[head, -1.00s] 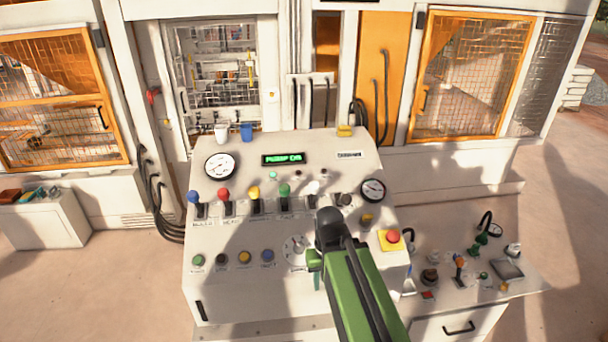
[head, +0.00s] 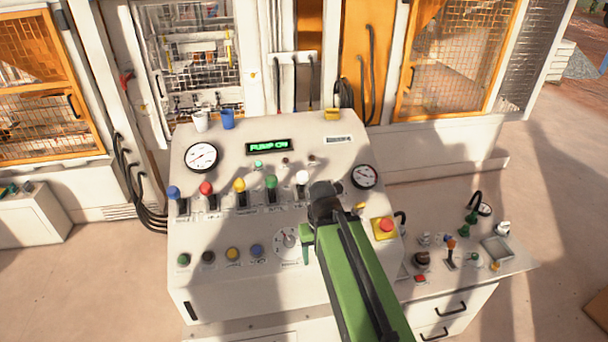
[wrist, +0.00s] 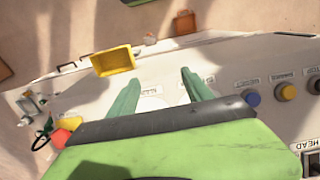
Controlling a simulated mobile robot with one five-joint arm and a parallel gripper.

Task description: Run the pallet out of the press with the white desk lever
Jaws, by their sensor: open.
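The white desk lever (head: 303,178) has a round white knob and stands at the right end of the row of coloured levers on the sloping desk (head: 210,268). Its lower part is partly hidden behind my wrist in the head view. My gripper (head: 306,245) hangs over the desk just right of the dial, nearer the front than the white knob and apart from it. In the wrist view, my gripper (wrist: 160,76) has its two green fingers spread with nothing between them. The white lever does not show there. The pallet cannot be made out.
Blue (head: 173,192), red (head: 205,188), yellow (head: 239,185) and green (head: 270,182) levers stand left of the white one. A red emergency button (head: 386,224) is right of my arm. The green display (head: 268,146) reads PUMP ON. A side desk (head: 500,262) carries several small controls.

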